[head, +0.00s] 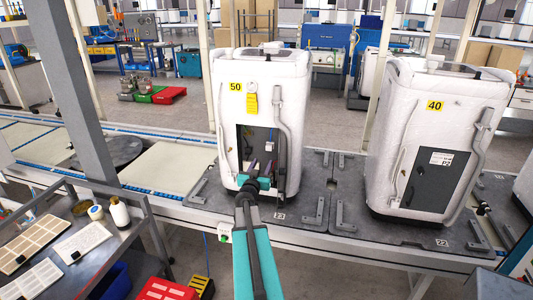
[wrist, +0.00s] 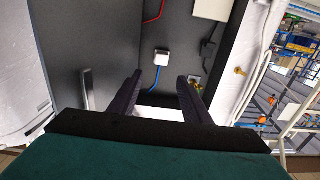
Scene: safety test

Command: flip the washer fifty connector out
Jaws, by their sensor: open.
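The washer marked 50 (head: 262,68) is a tall white unit on the line, with an open dark compartment low on its front. My gripper (head: 260,168) is at this opening, its fingers pointing in. In the wrist view my gripper (wrist: 158,92) is open, its two dark fingers spread and nothing between them. A small white block (wrist: 162,56) with a blue wire sits on the dark back wall, beyond and between the fingertips. It may be the connector; I cannot tell for sure. A small yellowish part (wrist: 196,84) is partly hidden behind the right finger.
A red wire (wrist: 155,12) and a pale box (wrist: 212,8) are higher inside. A brass fitting (wrist: 240,71) is on the white right edge. The washer marked 40 (head: 436,95) stands to the right. A grey post (head: 76,90) and a metal cart (head: 100,255) are at left.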

